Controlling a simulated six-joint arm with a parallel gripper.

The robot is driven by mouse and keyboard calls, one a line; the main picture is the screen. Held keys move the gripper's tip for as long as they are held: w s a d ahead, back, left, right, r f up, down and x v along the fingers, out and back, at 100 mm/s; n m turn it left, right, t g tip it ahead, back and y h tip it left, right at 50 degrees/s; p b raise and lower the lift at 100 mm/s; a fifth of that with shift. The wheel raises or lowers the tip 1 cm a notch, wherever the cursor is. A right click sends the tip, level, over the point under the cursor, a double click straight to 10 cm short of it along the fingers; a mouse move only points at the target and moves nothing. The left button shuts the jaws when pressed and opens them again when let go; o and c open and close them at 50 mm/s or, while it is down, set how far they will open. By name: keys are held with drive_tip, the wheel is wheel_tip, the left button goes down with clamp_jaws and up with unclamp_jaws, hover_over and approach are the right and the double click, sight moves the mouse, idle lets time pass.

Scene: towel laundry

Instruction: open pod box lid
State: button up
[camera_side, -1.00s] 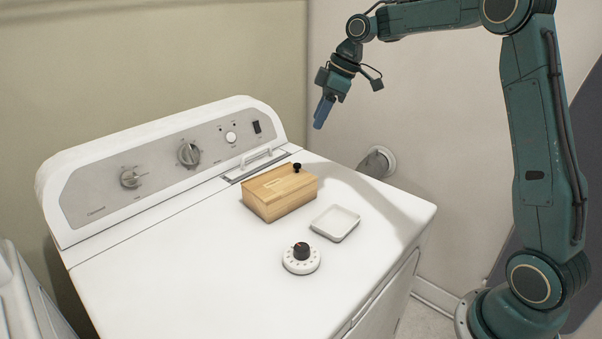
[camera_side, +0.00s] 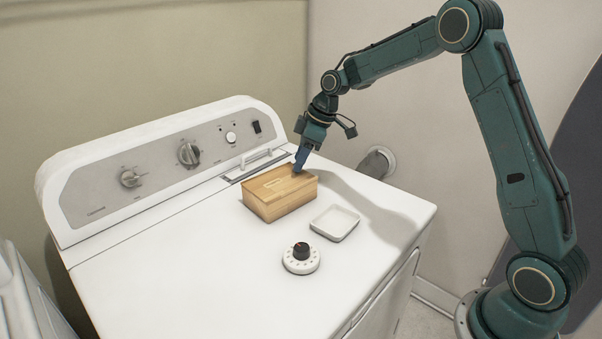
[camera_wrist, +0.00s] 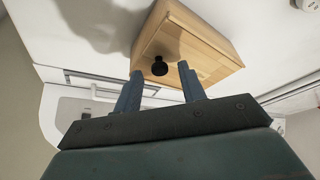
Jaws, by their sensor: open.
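The wooden pod box (camera_side: 272,206) sits on top of the white machine, with its lid (camera_side: 274,183) shut. The lid's black knob (camera_wrist: 160,68) shows in the wrist view near one edge of the lid; in the side view my gripper hides it. My gripper (camera_side: 298,170) points down at the knob's corner of the box. In the wrist view its two blue fingers (camera_wrist: 160,74) are apart, with the knob showing between them, closer to the left finger. I cannot tell whether either finger touches the knob.
A white square tray (camera_side: 335,223) lies in front of the box, and a round white timer with a black knob (camera_side: 301,257) lies nearer the front. The machine's control panel (camera_side: 165,160) and a lint-slot handle (camera_side: 257,158) are behind. The left front of the top is clear.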

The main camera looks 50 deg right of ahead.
drive_tip(key=shift+f, duration=0.15)
clamp_jaws()
approach(260, 187)
drive_tip(key=x, duration=0.5)
idle(0.3)
unclamp_jaws()
drive_tip(key=shift+f, duration=0.1)
drive_tip(key=v, duration=1.3)
drive_tip(key=shift+s+r, duration=0.2)
drive_tip(key=shift+r, duration=0.15)
